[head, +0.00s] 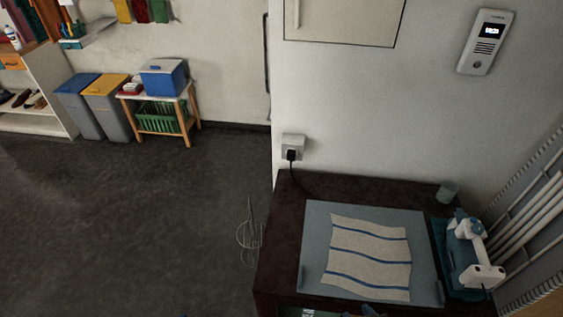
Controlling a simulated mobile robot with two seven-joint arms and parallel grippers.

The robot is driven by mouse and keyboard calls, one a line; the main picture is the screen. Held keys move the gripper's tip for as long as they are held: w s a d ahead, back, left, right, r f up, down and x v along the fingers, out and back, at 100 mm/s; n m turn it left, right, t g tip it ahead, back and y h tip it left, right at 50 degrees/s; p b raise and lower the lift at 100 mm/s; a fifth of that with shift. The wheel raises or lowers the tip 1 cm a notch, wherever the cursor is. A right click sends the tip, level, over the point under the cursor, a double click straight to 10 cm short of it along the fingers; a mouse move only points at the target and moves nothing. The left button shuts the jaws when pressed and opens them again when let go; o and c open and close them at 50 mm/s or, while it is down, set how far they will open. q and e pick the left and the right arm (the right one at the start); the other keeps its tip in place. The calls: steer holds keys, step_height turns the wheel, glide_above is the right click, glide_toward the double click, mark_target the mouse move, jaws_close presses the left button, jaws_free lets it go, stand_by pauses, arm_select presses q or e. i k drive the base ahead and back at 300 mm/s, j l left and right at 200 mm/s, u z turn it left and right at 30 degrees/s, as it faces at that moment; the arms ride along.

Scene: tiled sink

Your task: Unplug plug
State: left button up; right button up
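A black plug (291,155) sits in a white wall socket (293,141) just above the back left corner of a dark cabinet top. A thin dark cord (301,184) runs down from the plug and along the back of the cabinet top. Where its far end goes is not clear. Neither of my grippers can be made out in the head view.
The dark cabinet top (283,235) bears a grey-blue tray (316,225) with a striped cloth (368,257), a small greenish cup (447,192) and a white-and-blue device (468,238). A white intercom (486,42) hangs above. Open floor (150,220) lies left.

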mark_target(291, 154)
steer(key=j, duration=0.35)
steer(key=k+j+z, duration=0.15)
steer(key=j, duration=0.55)
steer(key=i+j+z, duration=0.15)
steer(key=j, duration=0.35)
steer(key=i+j+z, duration=0.15)
steer(key=j, duration=0.4)
steer(key=i+j, duration=0.15)
steer(key=j, duration=0.15)
steer(key=i+j+z, duration=0.15)
steer(key=i+j, duration=0.2)
steer(key=j, duration=0.2)
steer(key=i+l, duration=0.3)
steer(key=i, duration=0.15)
